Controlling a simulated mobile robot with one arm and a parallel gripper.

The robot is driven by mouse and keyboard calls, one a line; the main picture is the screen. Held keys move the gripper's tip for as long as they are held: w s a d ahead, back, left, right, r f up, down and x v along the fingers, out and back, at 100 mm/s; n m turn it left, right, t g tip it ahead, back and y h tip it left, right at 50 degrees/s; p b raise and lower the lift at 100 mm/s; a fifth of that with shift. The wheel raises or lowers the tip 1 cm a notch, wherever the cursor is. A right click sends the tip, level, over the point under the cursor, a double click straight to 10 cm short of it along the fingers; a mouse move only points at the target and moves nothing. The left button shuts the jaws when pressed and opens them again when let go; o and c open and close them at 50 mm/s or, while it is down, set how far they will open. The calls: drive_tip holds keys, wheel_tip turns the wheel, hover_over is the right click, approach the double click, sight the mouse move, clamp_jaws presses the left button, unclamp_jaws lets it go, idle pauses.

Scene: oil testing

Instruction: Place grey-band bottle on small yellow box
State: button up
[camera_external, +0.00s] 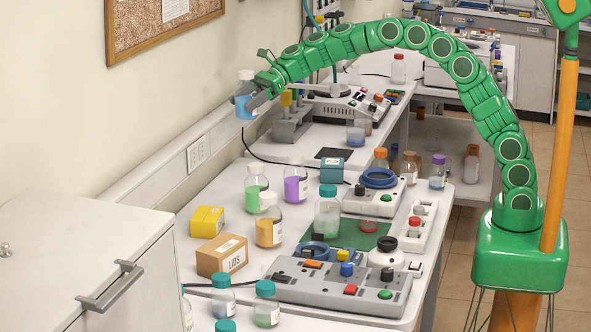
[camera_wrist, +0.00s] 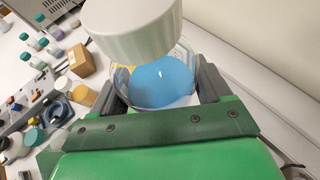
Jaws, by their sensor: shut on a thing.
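My gripper (camera_external: 259,97) is raised at the left, near the wall, and is shut on a clear bottle (camera_external: 245,105) with blue liquid and a pale grey-white cap. I take it for the grey-band bottle; no separate band can be made out. In the wrist view the bottle (camera_wrist: 160,82) sits between both fingers, its cap toward the camera. The small yellow box (camera_external: 207,221) lies on the white bench, well below the bottle and to its left in the external view. In the wrist view a yellow patch shows beside the bottle, probably this box, mostly hidden.
A brown cardboard box (camera_external: 222,256) sits just in front of the yellow box. Bottles with green (camera_external: 256,187), purple (camera_external: 295,182) and orange (camera_external: 269,226) liquid stand nearby. A grey control panel (camera_external: 335,284) lies in front. A white cabinet (camera_external: 90,250) stands at left.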

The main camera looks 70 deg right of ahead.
drive_tip(key=s+a+n+g+y, duration=0.1)
drive_tip(key=s+a+n+g, duration=0.4)
drive_tip(key=a, duration=0.6)
drive_tip(key=s+a+n+g+y, duration=0.2)
drive_tip(key=s+a+g, duration=0.1)
drive_tip(key=s+a, duration=0.55)
hover_over(207, 214)
drive_tip(key=shift+s+d+f, duration=0.1)
drive_tip(key=shift+s+f, duration=0.05)
drive_tip(key=shift+f, duration=3.45)
drive_tip(key=shift+s+f, duration=0.1)
drive_tip(key=shift+f, duration=3.45)
drive_tip(key=shift+w+f, duration=0.25)
drive_tip(key=shift+f, duration=1.55)
drive_tip(key=shift+f, duration=0.2)
